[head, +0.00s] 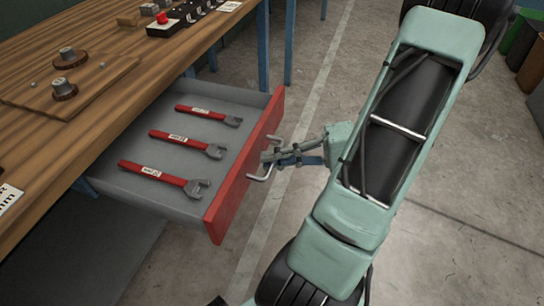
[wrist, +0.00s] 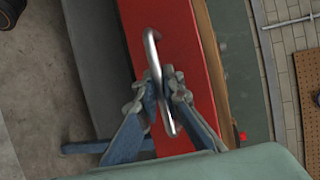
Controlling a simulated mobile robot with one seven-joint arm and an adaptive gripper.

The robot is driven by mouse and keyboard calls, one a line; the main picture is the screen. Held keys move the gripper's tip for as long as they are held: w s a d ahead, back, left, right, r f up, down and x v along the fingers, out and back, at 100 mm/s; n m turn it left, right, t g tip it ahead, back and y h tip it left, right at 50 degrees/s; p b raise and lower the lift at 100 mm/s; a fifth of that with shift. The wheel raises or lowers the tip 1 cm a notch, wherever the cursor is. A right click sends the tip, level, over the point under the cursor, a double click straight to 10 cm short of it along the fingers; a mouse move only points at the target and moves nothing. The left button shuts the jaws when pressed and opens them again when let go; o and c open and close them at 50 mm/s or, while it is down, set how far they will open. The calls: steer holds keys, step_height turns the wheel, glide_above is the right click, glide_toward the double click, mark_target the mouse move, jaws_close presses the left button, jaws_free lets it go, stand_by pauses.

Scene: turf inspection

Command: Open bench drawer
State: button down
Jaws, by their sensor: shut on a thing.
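The bench drawer (head: 236,179) has a red front and grey inside, and it stands pulled well out from under the wooden bench top (head: 180,62). Its metal bar handle (head: 264,174) is on the red front. In the wrist view the handle (wrist: 153,50) runs between my fingers. My gripper (head: 268,157) is shut on the handle, and the wrist view shows both fingers (wrist: 162,88) around the bar. Several red wrenches (head: 184,142) with labels lie in the drawer. Part of the handle is hidden by my fingers.
A board with round knobs (head: 66,87) and a dark box with a red button (head: 163,20) sit on the bench top. Blue bench legs (head: 263,45) stand behind the drawer. Bins (head: 520,40) stand at the far right. The concrete floor beside the drawer is clear.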

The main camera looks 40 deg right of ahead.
steer(key=c, duration=2)
jaws_free()
steer(key=shift+c, duration=0.2)
steer(key=v, duration=1.2)
